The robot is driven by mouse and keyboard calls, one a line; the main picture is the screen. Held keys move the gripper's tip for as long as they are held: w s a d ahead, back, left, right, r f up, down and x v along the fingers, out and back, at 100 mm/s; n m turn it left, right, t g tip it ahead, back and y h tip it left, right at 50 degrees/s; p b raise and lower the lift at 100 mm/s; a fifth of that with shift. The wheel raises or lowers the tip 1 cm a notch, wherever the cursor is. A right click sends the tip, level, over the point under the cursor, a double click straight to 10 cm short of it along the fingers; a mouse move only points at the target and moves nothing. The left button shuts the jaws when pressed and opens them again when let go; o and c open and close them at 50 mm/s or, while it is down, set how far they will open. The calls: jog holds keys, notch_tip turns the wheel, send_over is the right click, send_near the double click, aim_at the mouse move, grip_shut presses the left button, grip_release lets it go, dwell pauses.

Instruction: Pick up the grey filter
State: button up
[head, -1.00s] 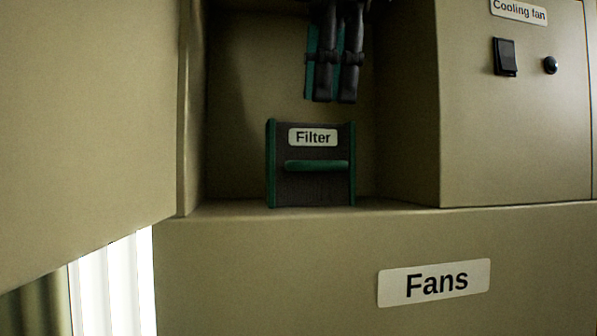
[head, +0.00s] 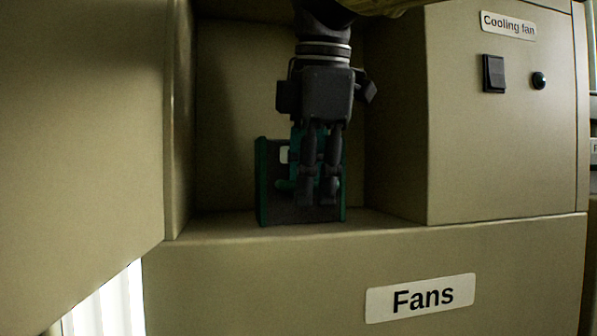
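The filter (head: 272,211) is a dark grey block with green side edges, standing upright on the floor of an open recess in the cabinet.
The recess walls stand close on both sides, with a cabinet panel (head: 80,120) at left. The right housing carries a black switch (head: 493,74), a round dark button (head: 539,80) and a "Cooling fan" label. The "Fans" panel (head: 250,285) lies below.

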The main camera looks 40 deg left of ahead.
jog(key=shift+a+f, duration=0.1)
jog(key=shift+f, duration=0.15)
jog(key=shift+c, duration=0.2)
grip_shut()
jog(key=shift+r, duration=0.1)
